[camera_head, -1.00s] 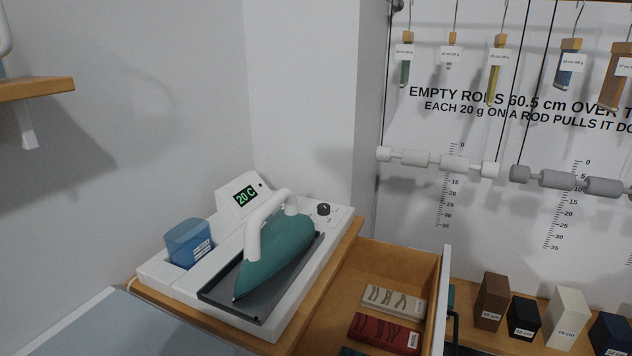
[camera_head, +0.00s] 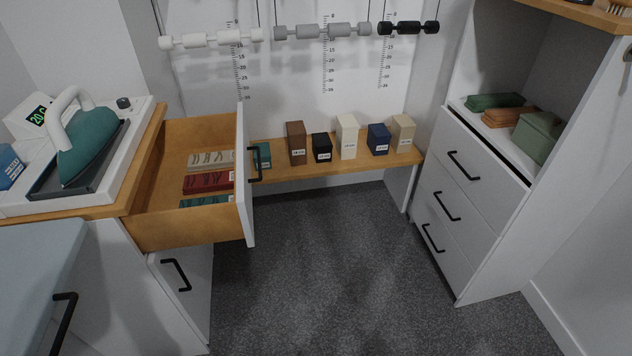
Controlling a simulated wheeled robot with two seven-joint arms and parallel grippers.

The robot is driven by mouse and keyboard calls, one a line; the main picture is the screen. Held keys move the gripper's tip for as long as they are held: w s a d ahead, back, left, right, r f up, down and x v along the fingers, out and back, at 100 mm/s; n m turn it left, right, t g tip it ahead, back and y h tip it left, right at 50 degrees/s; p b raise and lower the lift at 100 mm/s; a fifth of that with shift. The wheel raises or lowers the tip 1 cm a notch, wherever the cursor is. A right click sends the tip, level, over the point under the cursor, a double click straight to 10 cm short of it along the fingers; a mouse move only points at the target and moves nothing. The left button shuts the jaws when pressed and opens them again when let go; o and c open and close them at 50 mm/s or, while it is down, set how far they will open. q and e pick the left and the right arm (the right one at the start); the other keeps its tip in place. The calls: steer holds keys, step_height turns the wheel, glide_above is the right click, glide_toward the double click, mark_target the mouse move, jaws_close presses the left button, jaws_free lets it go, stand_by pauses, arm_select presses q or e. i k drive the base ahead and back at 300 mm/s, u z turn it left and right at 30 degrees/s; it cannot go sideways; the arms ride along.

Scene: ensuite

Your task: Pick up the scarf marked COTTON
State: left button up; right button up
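An open wooden drawer (camera_head: 185,232) on the left holds three folded scarves in a row. The far one is a beige patterned scarf (camera_head: 211,160), the middle one a dark red scarf (camera_head: 207,182), the near one a teal scarf (camera_head: 206,201), partly hidden by the drawer's near side. Each lies flat. Their small white labels are too small to read, so I cannot tell which is marked COTTON. Neither of my grippers is in view.
A teal iron (camera_head: 90,146) stands on its base on the counter left of the drawer. Several labelled blocks, including a brown block (camera_head: 296,143), stand on a low wooden shelf (camera_head: 340,168). A white cabinet (camera_head: 465,205) is at right. The grey carpet (camera_head: 330,270) between is clear.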

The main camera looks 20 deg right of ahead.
mark_target(224, 159)
steer(key=u, duration=0.25)
steer(key=k, duration=0.25)
steer(key=z, duration=1.4)
steer(key=i, duration=0.7)
steer(key=u, duration=0.85)
steer(key=i, duration=0.45)
steer(key=u, duration=0.55)
steer(key=k, duration=0.2)
steer(key=z, duration=0.8)
steer(key=k, duration=0.1)
steer(key=u, duration=1.15)
steer(key=i, duration=0.7)
steer(key=z, duration=0.4)
